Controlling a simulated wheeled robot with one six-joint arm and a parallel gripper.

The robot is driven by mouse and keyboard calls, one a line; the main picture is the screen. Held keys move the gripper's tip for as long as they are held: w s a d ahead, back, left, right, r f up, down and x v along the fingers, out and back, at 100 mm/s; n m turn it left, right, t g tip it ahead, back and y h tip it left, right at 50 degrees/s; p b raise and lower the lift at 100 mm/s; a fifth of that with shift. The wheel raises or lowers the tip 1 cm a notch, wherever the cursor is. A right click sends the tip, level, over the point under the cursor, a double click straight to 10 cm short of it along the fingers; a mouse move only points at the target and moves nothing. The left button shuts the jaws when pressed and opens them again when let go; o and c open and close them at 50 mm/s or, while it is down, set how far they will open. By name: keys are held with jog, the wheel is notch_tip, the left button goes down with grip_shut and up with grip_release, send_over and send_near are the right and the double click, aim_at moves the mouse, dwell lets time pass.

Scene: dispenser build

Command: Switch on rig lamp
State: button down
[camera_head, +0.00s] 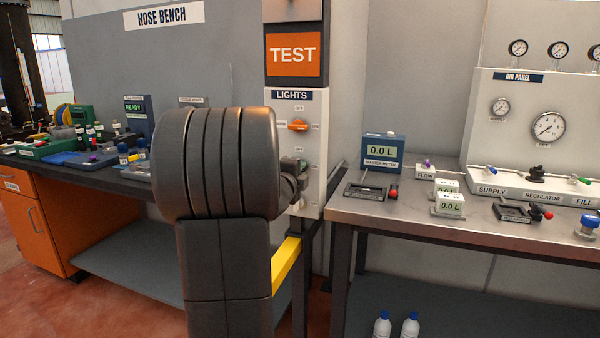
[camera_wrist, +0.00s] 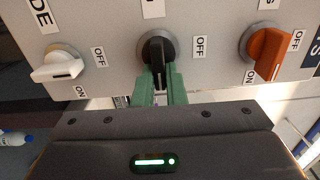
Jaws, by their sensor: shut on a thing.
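The tall LIGHTS panel (camera_head: 313,190) stands at the middle of the head view and carries a column of rotary knobs. In the wrist view, my gripper (camera_wrist: 158,85) has its green fingers shut on the black knob (camera_wrist: 156,52), the middle of three. The knob's handle points down in the picture, between the fingers; an OFF label is to its right. A label at its lower left is mostly hidden by a finger. In the head view my gripper (camera_head: 300,166) is at the panel, below the orange knob (camera_head: 298,125), and my wrist hides part of the panel. No rig lamp can be made out.
A white knob (camera_wrist: 57,65) and the orange knob (camera_wrist: 266,52) flank the held knob closely, each with ON and OFF labels. The hose bench (camera_head: 100,172) is to the left; a metal table (camera_head: 400,219) with meters and the air panel (camera_head: 480,110) is to the right.

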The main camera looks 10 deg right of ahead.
jog(key=c, duration=1.5)
grip_release()
jog(key=v, duration=1.3)
jog(key=shift+s+a+p, duration=0.25)
jog(key=shift+s+p, duration=0.05)
jog(key=shift+s, duration=0.05)
jog(key=shift+w, duration=0.1)
jog(key=x, duration=1.3)
jog(key=shift+w+d, duration=0.25)
jog(key=shift+w, duration=0.05)
jog(key=shift+b, duration=0.3)
